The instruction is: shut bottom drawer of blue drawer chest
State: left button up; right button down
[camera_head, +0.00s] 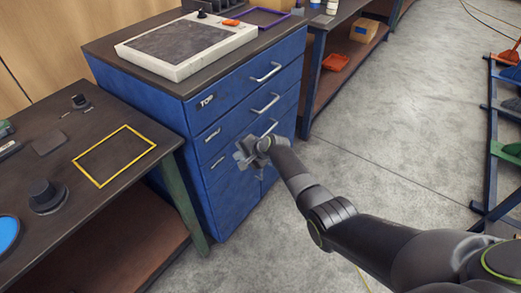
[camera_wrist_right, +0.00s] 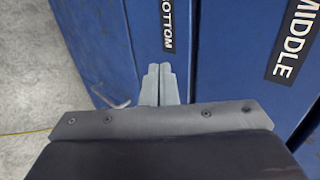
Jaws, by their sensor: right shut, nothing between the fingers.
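The blue drawer chest (camera_head: 222,114) stands at the centre of the head view, with top, middle and bottom drawers, each with a metal handle. The bottom drawer (camera_wrist_right: 98,42) shows its BOTTOM label just beyond my fingertips in the wrist view. Its front looks close to flush with the drawers above; a small gap cannot be ruled out. My right gripper (camera_head: 244,152) is shut and empty in front of the bottom drawer, and its fingers (camera_wrist_right: 160,80) point at that front. Whether they touch it I cannot tell. The gripper partly hides the drawer front. My left gripper is out of view.
A white-framed plate (camera_head: 185,42) lies on the chest. A dark workbench (camera_head: 60,150) with a yellow frame outline (camera_head: 115,155) adjoins it at the left. A shelf with an orange bin (camera_head: 335,63) stands behind at the right. The grey floor (camera_head: 385,125) to the right is mostly clear.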

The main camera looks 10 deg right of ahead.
jog(key=shift+p+v, duration=1.2)
jog(key=shift+v, duration=3.65)
jog(key=s+d+f+n+g+h, duration=0.15)
jog(key=s+d+f, duration=0.25)
jog(key=s+f, duration=0.4)
jog(key=s+d+f+h, duration=0.2)
jog(key=s+d+f, duration=0.3)
jog(key=f, duration=0.6)
jog(key=s+d+f+n+g+h, duration=0.1)
jog(key=s+d+f, duration=0.1)
jog(key=s+f, duration=0.65)
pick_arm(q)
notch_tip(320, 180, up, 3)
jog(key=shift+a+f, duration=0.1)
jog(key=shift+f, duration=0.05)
pick_arm(e)
jog(key=s+d+f+n+g+h, duration=0.1)
jog(key=s+f, duration=0.3)
jog(key=s, duration=0.8)
jog(key=s+d+f+n+g, duration=0.1)
jog(key=s+d+f+n, duration=0.1)
jog(key=s, duration=0.9)
jog(key=s+d+f+n+g+h, duration=0.1)
jog(key=s+d+f+n, duration=0.1)
jog(key=s+f, duration=0.5)
jog(key=s+n, duration=0.1)
jog(key=s, duration=0.4)
jog(key=shift+s+d+n+h, duration=0.3)
jog(key=shift+d+n+h, duration=0.05)
